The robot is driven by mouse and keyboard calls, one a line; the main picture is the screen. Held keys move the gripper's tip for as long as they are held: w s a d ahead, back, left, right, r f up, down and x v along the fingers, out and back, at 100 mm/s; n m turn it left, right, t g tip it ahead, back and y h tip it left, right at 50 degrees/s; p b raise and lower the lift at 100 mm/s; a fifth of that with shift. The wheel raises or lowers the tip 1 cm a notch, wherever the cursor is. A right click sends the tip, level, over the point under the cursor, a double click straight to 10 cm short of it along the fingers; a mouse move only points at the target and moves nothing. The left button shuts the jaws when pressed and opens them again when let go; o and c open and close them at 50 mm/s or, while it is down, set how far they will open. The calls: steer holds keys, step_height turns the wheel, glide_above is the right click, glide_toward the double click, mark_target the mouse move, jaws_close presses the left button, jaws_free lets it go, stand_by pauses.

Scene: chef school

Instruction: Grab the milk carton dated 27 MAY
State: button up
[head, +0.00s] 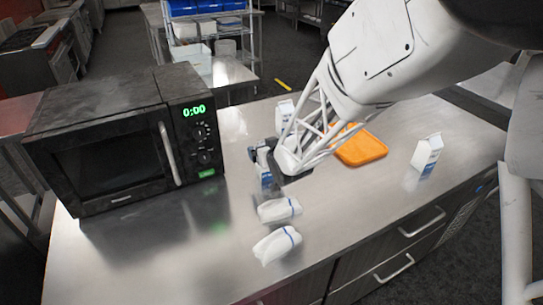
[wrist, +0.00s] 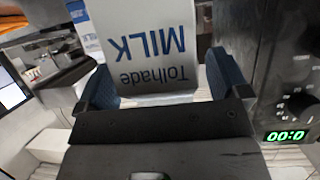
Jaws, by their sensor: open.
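A white and blue milk carton (wrist: 150,50) fills the middle of the wrist view, its "Tolhade MILK" print upside down in the picture. My gripper (wrist: 163,82) is open, with one blue finger on either side of this carton. I cannot tell whether the fingers touch it. In the head view my gripper (head: 263,155) is at a carton (head: 266,181) on the counter, partly hidden by the gripper. Another carton (head: 284,114) stands behind my gripper, partly hidden by my arm. A third carton (head: 427,154) stands at the right. No date is readable on any carton.
A black microwave (head: 120,140) stands left of my gripper on the steel counter (head: 350,215). Two white packages with blue bands, one nearer (head: 277,245) and one farther (head: 279,210), lie in front. An orange tray (head: 362,150) lies to the right. The front right counter is clear.

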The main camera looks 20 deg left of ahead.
steer(key=shift+w+a+f, duration=0.1)
steer(key=shift+w+a, duration=0.05)
stand_by(0.5)
steer(key=c, duration=1.3)
steer(key=shift+r, duration=5.05)
